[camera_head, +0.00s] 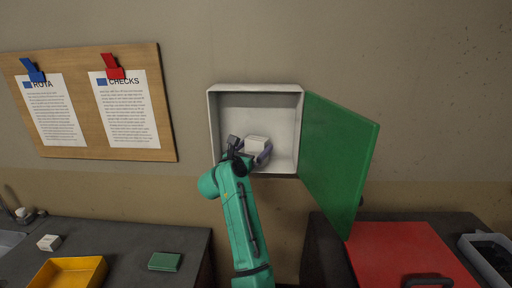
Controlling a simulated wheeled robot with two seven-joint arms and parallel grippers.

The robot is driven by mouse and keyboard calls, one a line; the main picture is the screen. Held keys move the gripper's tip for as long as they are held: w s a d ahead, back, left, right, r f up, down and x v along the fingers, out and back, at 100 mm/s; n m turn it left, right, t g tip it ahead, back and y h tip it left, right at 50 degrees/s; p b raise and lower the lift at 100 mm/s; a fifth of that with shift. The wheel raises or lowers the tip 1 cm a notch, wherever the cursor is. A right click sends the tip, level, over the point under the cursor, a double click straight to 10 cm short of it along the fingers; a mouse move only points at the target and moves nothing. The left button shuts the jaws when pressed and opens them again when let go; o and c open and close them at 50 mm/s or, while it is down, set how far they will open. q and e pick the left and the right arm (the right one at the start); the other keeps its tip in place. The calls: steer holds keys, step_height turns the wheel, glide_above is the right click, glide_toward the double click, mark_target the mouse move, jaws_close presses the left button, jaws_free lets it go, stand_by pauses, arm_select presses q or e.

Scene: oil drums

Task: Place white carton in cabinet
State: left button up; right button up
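A small white carton (257,143) is inside the open white wall cabinet (212,125), in its lower middle. My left gripper (250,155) reaches into the cabinet from below, with its fingers on either side of the carton. The arm and gripper hide part of the cabinet floor and the carton's lower side, so I cannot tell whether the fingers press on it or whether it rests on the floor. The cabinet's green door (338,158) hangs open to the right. My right gripper is not in view.
Another small white block (48,242) sits on the left counter, with a yellow tray (68,272) and a green box (165,261). A red case (405,250) and a grey tray (488,252) are at right. A notice board (90,150) hangs left of the cabinet.

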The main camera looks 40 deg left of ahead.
arm_select(q)
steer(key=shift+s+d+r, duration=0.1)
steer(key=shift+s+r, duration=0.15)
steer(key=shift+s, duration=0.15)
steer(key=shift+s+d, duration=0.15)
steer(key=shift+s, duration=0.2)
steer(key=b+v, duration=0.5)
steer(key=v, duration=0.6)
steer(key=shift+s, duration=0.15)
